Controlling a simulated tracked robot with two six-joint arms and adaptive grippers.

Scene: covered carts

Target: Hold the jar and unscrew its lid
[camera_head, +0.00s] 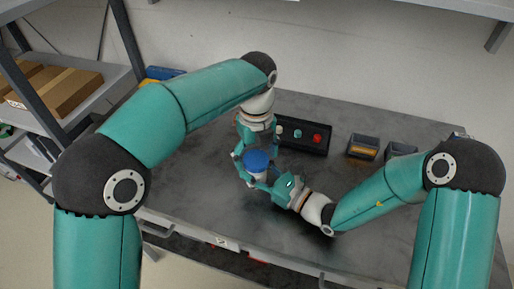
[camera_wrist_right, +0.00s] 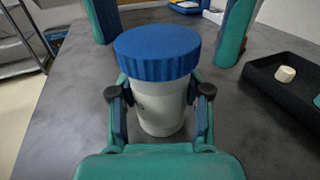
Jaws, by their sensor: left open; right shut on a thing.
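The jar (camera_wrist_right: 160,107) is pale grey-white and stands upright on the dark table. Its ribbed blue lid (camera_wrist_right: 157,50) sits level on top, and the lid (camera_head: 257,160) also shows in the head view. My right gripper (camera_head: 259,180) is shut on the jar's body below the lid, with one finger on each side in the right wrist view. My left gripper (camera_head: 249,160) points down from above, open, with its fingers apart around or just behind the lid. I cannot tell whether they touch it.
A shelf with cardboard boxes (camera_head: 62,92) is at the left. The table front is clear.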

